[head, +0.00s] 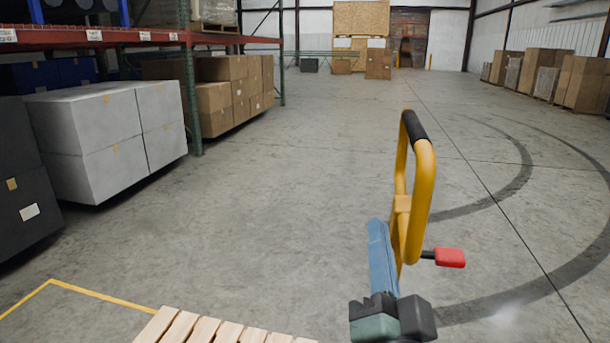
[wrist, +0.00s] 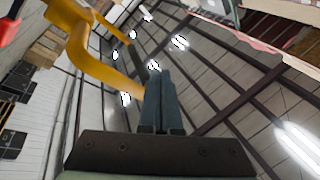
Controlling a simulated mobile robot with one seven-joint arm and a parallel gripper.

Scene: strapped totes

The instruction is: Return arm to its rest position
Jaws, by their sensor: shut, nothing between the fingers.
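My gripper (head: 377,224) is at the lower right of the head view, pointing upward. Its blue-grey fingers are together, with nothing between them. In the wrist view the fingers (wrist: 161,75) stand side by side in the middle, shut and empty, against the ceiling beams and lamps. The green and black gripper body shows at the bottom edge of the head view. The rest of my arm is out of view.
A yellow loop handle (head: 425,190) with a black grip rises close beside my gripper, with a red lever (head: 449,257). A wooden pallet (head: 205,332) lies at the bottom. Grey totes (head: 95,130) and shelving stand left. Boxes (head: 585,85) line the far right. The middle floor is clear.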

